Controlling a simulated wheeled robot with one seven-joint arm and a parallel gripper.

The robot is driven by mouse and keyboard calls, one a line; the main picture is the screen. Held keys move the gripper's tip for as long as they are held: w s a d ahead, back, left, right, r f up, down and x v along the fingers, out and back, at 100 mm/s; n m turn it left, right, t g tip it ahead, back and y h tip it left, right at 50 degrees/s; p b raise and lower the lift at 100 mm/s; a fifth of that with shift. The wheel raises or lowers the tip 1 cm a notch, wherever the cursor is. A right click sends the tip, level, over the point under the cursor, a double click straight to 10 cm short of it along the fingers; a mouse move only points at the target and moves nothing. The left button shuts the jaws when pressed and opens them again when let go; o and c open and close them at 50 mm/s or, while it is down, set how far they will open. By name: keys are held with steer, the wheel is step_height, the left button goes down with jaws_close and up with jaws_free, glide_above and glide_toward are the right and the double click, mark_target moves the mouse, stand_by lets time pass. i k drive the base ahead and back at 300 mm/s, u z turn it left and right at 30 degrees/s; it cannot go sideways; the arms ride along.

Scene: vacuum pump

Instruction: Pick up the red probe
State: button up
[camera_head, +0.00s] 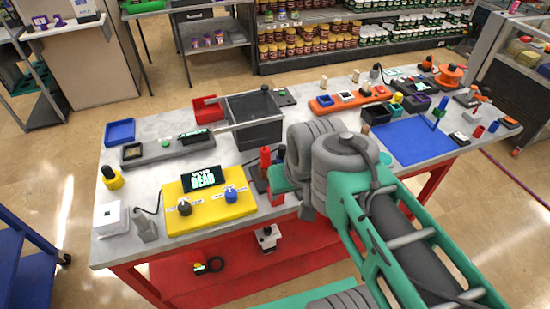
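A small upright red piece (265,158), which looks like the red probe, stands on the grey table just right of the yellow meter (207,205). My gripper (262,180) seems to be the dark part left of the green wrist, low by the table top. Its fingers are too small and hidden to read, and I cannot tell whether they touch the red piece. Another red bit (276,198) shows just below the wrist.
A black open bin (252,132) stands behind the red piece. The meter has a dark screen and two knobs. A blue mat (411,142) lies to the right, with a red cylinder (478,131) beyond it. A white box (111,219) stands at the left corner. Shelves stand behind.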

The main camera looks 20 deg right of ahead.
mark_target(266, 155)
steer(key=u, duration=0.45)
steer(key=k, duration=1.05)
steer(key=i, duration=0.85)
steer(key=u, duration=0.8)
steer(key=i, duration=0.7)
steer(key=u, duration=0.85)
